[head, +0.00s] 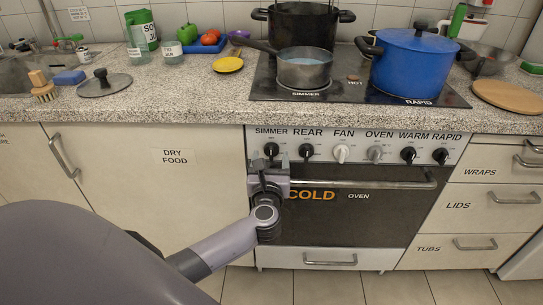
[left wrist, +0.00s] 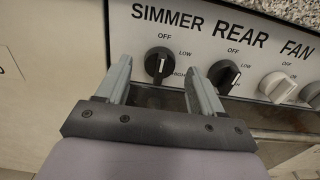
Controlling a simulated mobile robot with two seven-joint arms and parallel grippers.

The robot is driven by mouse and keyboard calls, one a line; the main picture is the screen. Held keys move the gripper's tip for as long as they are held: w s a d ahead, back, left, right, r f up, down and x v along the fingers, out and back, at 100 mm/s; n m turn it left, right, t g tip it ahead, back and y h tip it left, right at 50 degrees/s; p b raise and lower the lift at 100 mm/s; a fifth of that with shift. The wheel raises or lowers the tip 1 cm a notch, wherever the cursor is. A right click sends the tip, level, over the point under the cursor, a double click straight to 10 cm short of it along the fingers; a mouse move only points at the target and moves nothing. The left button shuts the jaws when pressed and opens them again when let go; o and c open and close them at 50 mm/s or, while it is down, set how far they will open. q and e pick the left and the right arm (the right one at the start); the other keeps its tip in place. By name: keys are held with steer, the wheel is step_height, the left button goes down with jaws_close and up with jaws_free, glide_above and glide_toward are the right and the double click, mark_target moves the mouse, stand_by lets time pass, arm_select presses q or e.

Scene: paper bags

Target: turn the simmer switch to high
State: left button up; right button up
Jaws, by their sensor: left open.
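The black simmer switch (head: 271,149) is the leftmost knob on the stove's front panel, under the label SIMMER. In the left wrist view the simmer switch (left wrist: 158,61) shows between the fingertips, with OFF printed above it and LOW to its upper right. Its white pointer line looks roughly upright, near OFF. My left gripper (head: 270,165) is in front of and slightly below the switch. In the left wrist view the left gripper (left wrist: 157,76) is open, one finger on each side of the switch; I cannot tell whether they touch it. My right gripper is out of view.
The black rear knob (head: 306,151) sits just right of the simmer switch, followed by the white fan knob (head: 341,152) and several more. The oven handle (head: 365,183) runs below. A small pan (head: 304,72) stands on the hob above, beside a blue pot (head: 414,66).

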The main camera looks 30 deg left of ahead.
arm_select(q)
steer(key=shift+x, duration=1.05)
steer(key=c, duration=1)
